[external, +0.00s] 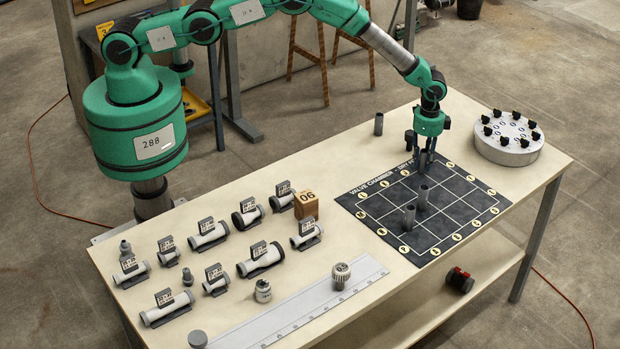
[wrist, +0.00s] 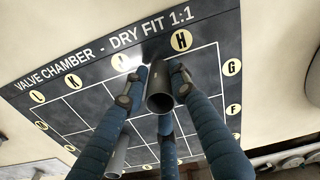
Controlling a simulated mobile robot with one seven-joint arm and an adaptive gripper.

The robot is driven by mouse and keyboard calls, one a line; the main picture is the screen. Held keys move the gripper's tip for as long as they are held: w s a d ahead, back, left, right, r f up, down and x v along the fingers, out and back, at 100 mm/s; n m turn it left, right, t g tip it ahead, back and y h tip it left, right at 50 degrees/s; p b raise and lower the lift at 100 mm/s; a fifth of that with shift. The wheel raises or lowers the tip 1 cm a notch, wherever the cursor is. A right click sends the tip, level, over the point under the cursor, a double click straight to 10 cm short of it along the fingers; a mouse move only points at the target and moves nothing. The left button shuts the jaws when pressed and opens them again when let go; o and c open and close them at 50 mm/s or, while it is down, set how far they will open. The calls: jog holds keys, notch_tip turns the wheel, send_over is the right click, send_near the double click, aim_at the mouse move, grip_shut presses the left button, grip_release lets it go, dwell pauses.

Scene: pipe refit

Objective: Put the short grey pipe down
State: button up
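The short grey pipe (wrist: 159,76) is upright between my gripper's fingers in the wrist view, with its open end facing the camera. My gripper (external: 422,168) is low over the back edge of the black dry-fit mat (external: 462,229), and its fingertips close in on the pipe's sides. In the wrist view my gripper (wrist: 159,84) covers the part between labels J and H. In the external view the fingers mostly hide the held pipe. Whether its lower end touches the mat is unclear.
Two grey pipes (external: 422,198) (external: 408,218) stand on the mat in front of my gripper. Another pipe (external: 378,124) stands behind the mat. A round grey holder (external: 508,150) with black knobs is at right. Several white fittings and a ruler (external: 300,312) are at left.

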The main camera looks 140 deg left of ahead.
jog(key=shift+o, duration=1.1)
jog(key=shift+r, duration=0.2)
jog(key=shift+r, duration=6)
jog(key=shift+w+r, duration=0.1)
